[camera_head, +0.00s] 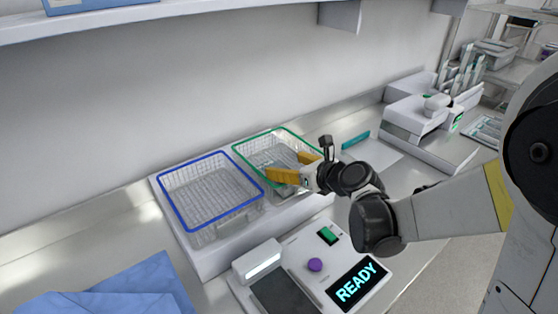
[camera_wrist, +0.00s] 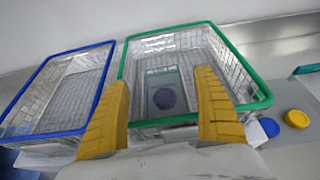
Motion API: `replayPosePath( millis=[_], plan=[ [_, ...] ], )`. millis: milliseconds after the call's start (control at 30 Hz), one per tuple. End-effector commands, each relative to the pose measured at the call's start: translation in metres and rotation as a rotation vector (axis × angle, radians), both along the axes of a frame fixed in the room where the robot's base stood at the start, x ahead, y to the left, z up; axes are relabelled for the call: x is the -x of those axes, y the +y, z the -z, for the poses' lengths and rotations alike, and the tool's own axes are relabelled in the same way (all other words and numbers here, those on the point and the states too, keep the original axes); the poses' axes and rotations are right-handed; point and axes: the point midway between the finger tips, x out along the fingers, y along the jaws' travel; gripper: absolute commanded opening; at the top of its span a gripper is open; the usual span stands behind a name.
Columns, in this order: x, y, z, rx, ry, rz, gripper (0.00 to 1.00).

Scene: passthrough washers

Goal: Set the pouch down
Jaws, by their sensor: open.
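My gripper (camera_head: 283,165) has two yellow fingers, spread apart, over the green-rimmed wire basket (camera_head: 247,142). In the wrist view the open gripper (camera_wrist: 163,80) frames a flat, clear pouch with a pale teal edge and a dark round item inside (camera_wrist: 165,98). The pouch lies inside the green-rimmed basket (camera_wrist: 240,70), between the fingers in the picture and apart from them. In the head view the pouch is mostly hidden by the fingers and hard to make out.
An empty blue-rimmed basket (camera_head: 166,196) stands to the left on the same white base. A device reading READY (camera_head: 355,283) with a purple button (camera_head: 315,264) is in front. Blue cloth (camera_head: 130,285) lies at left. A white machine (camera_head: 425,128) stands at right.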

Motion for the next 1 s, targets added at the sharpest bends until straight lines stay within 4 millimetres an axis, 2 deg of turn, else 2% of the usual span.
replayPosePath(
  millis=[100, 300, 533, 633, 767, 867, 1000],
  plan=[
    [0.023, -0.016, -0.015, 0.0, 0.0, 0.004, 0.78],
    [0.05, -0.034, -0.027, -0.001, 0.001, 0.003, 0.78],
    [0.061, -0.041, -0.031, 0.002, -0.002, -0.001, 0.78],
    [0.066, -0.04, -0.032, 0.066, -0.021, -0.028, 0.78],
    [0.086, -0.042, -0.034, 0.342, -0.11, -0.152, 0.78],
    [0.113, -0.046, -0.036, 0.677, -0.214, -0.332, 0.78],
    [0.157, -0.062, -0.036, 1.169, -0.361, -0.653, 0.78]
  ],
)
